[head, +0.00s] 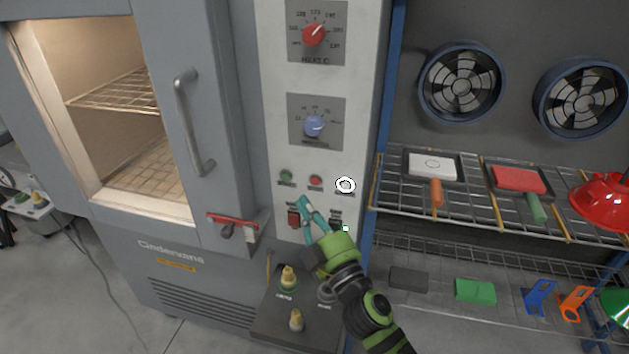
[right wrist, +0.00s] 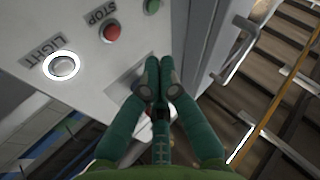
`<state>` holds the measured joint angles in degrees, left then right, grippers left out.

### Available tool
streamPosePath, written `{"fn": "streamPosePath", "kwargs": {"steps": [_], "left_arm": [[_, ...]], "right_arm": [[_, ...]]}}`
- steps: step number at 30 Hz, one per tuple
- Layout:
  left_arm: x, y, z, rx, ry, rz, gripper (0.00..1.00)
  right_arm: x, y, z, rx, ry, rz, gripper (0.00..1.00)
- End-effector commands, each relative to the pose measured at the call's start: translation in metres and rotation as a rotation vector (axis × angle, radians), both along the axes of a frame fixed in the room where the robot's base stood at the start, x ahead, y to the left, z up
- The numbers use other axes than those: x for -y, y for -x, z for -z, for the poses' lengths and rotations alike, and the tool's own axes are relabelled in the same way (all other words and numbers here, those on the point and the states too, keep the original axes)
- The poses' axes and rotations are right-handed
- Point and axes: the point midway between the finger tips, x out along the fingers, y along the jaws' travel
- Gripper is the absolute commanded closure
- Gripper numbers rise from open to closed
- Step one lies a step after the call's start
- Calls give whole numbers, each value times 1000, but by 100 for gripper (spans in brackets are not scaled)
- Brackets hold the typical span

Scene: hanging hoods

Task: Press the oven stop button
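The red stop button (head: 316,181) sits in the oven panel's button row, between a green button (head: 286,175) and a white light button (head: 345,185). In the right wrist view the red button (right wrist: 111,33) is beside its STOP label, up and left of my fingertips. My right gripper (head: 304,203) is just below the button row, close to the panel. Its teal fingertips (right wrist: 162,68) are together, with nothing visible between them. The fingers do not cover the red button; contact with the panel cannot be told. My left gripper is not in view.
A red rocker switch (head: 293,218) is beside my right fingertips. Red (head: 314,35) and blue (head: 314,126) dials are higher on the panel. The door handle (head: 191,120) stands out at left. A wire shelf (head: 470,208) with coloured tools is at right.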

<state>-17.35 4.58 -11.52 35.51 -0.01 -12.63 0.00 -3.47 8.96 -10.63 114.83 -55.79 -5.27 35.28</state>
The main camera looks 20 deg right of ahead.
Motion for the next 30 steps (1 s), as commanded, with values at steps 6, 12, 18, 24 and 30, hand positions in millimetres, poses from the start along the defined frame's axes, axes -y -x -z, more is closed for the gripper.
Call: {"fn": "streamPosePath", "kwargs": {"steps": [6,12,18,24,30], "left_arm": [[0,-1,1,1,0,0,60],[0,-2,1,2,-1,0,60],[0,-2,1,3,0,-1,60],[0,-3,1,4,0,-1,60],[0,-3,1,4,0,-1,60]], "right_arm": [[16,-24,0,1,1,1,100],[24,-34,0,0,-1,1,100],[25,-36,0,-1,-1,1,100],[25,-36,0,0,-1,1,100],[25,-36,0,0,-1,1,100]]}}
